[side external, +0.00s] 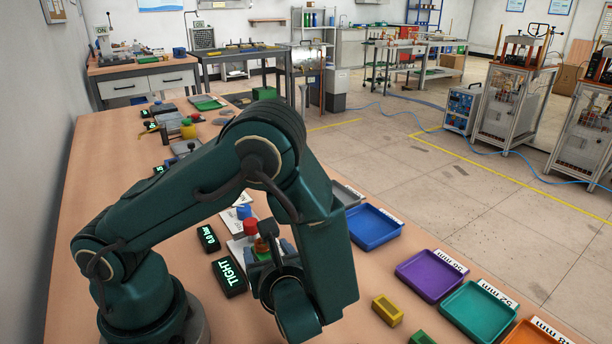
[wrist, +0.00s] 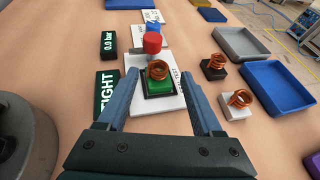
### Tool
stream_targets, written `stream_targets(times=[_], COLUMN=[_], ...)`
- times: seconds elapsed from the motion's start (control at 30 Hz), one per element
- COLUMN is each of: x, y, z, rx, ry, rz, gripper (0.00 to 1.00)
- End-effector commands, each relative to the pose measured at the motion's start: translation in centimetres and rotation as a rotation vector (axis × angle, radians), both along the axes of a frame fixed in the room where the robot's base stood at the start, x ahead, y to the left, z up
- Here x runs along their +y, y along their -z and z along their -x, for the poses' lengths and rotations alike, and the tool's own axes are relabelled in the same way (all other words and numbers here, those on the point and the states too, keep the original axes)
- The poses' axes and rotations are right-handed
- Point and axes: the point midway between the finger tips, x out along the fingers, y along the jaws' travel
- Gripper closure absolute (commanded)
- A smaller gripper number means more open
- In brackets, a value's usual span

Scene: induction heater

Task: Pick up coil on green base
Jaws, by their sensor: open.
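In the wrist view, a copper coil (wrist: 158,69) sits on a green base (wrist: 159,83), which rests on a dark square on a white plate (wrist: 170,104). My gripper (wrist: 163,92) is open, with one finger on each side of the green base and coil and nothing held between them.
A red knob (wrist: 152,42) stands just behind the coil. Two more copper coils are at the right, on a black base (wrist: 214,73) and a white base (wrist: 234,112). Black displays (wrist: 108,88) line the left. Grey (wrist: 243,44) and blue (wrist: 277,90) trays lie further right.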

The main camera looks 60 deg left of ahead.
Motion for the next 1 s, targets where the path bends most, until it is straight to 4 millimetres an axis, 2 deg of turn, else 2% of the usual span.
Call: stream_targets(times=[0.17, 0.5, 0.83, 0.87, 1.0], x=[0.5, 3.9, 4.3, 4.3, 4.3], y=[0.6, 2.0, 2.2, 2.2, 2.2], z=[0.0, -0.9, -1.1, -1.1, -1.1], rx=[0.019, 0.018, 0.016, 0.016, 0.016], ry=[0.021, 0.019, 0.021, 0.021, 0.021], rz=[-0.016, -0.015, -0.012, -0.012, -0.012], gripper=[0.33, 0.33, 0.33, 0.4, 0.94])
